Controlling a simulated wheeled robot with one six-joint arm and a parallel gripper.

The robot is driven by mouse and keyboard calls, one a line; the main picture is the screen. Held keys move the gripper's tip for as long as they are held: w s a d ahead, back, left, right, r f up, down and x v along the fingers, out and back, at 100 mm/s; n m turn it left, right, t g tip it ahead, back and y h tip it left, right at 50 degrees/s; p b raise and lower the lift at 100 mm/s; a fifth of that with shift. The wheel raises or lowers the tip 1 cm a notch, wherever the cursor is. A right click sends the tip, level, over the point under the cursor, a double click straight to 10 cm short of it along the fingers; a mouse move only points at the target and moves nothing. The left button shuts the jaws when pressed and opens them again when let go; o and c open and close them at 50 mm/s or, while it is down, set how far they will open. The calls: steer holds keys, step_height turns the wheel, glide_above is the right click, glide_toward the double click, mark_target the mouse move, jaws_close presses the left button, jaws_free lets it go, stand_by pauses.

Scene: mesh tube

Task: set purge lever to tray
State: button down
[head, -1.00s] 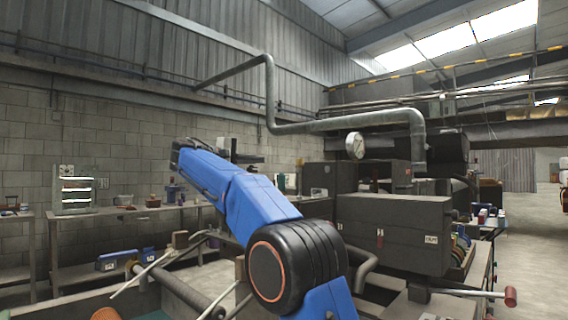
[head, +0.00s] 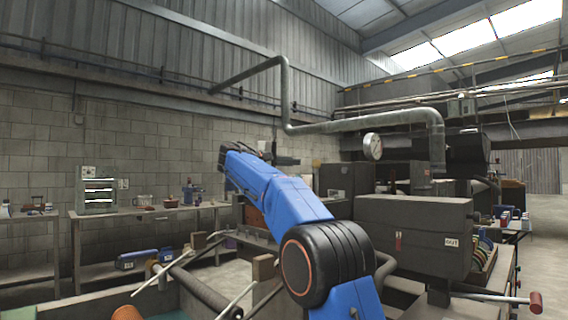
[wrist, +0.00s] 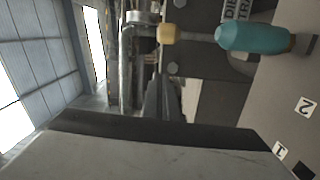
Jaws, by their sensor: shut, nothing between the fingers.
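In the wrist view, a lever with a teal handle (wrist: 250,38) and a yellow collar (wrist: 170,34) lies across the top, by a dark plate (wrist: 232,12) with partly cut-off lettering reading "DIE" and "TRA". I take this to be the purge lever. My gripper (wrist: 163,82) shows as dark fingers, close together and empty, rising from the wide grey body at the bottom. Its tips are below the lever in the picture, apart from the teal handle. In the head view, the lever cannot be made out, and my gripper is too small and dark to read clearly.
In the wrist view, number tags 1 (wrist: 280,150) and 2 (wrist: 305,106) sit on a surface at right. In the head view, a dark machine box (head: 415,235) stands right of my blue arm. A red-ended bar (head: 535,304) sticks out. Benches (head: 150,212) line the wall.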

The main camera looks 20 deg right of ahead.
steer(key=shift+s+d+f, duration=0.15)
steer(key=shift+s+d, duration=1.25)
steer(key=shift+s, duration=0.25)
steer(key=shift+s, duration=0.1)
steer(key=s+d+f+m, duration=0.1)
steer(key=s+d+m, duration=0.1)
steer(key=s+m, duration=0.2)
steer(key=s+d+f+m+y, duration=0.1)
steer(key=s+d+f+m, duration=0.1)
steer(key=s+m, duration=0.3)
steer(key=shift+s, duration=1.2)
steer(key=shift+d, duration=0.1)
